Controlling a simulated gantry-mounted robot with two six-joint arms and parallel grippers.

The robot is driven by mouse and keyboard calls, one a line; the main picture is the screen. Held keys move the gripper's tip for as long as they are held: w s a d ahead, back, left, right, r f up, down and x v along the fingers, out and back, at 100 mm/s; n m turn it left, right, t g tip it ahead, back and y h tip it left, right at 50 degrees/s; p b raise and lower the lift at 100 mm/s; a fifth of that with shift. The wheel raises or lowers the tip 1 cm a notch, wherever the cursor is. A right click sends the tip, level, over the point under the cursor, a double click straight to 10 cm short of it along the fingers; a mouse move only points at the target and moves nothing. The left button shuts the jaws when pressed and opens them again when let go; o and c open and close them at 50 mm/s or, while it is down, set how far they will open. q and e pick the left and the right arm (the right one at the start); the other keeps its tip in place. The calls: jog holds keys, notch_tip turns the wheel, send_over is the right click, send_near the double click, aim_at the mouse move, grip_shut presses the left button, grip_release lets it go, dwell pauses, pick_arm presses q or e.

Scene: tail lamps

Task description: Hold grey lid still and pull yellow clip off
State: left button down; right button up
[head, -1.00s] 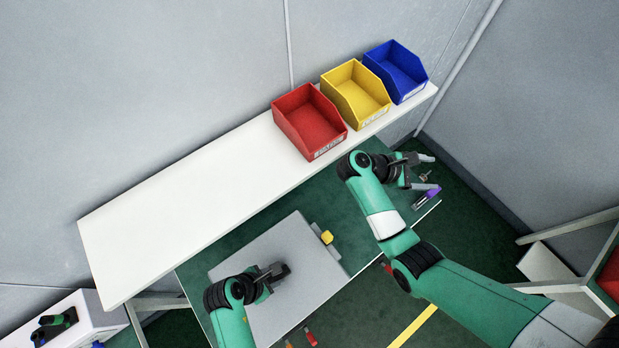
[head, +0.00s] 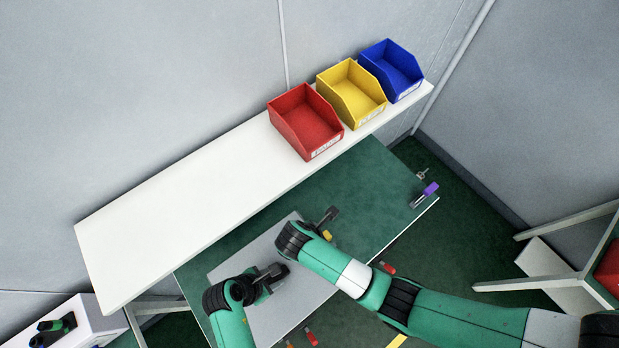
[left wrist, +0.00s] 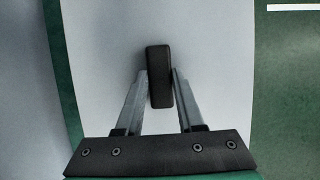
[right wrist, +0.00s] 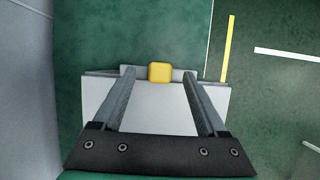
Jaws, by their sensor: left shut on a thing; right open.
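The grey lid (head: 285,318) lies flat on the green bench top. My left gripper (left wrist: 160,80) is shut on the lid's black handle (left wrist: 158,62), which stands up from the lid. The yellow clip (right wrist: 160,72) sits at the middle of a lid edge, on a small grey tab. It also shows in the head view (head: 327,234), partly beside my right arm. My right gripper (right wrist: 158,75) is open above that edge, its fingers spread on either side of the clip and not touching it, as far as I can see.
Red (head: 306,122), yellow (head: 351,92) and blue (head: 392,70) bins stand on the white shelf (head: 170,220) behind. A purple-handled tool (head: 430,189) lies at the bench's right end. Red-handled tools (head: 388,268) lie near the front edge. The bench right of the clip is clear.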

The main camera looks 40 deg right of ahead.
aim_at(326, 236)
jog(key=shift+x, duration=1.5)
jog(key=shift+c, duration=0.3)
grip_shut()
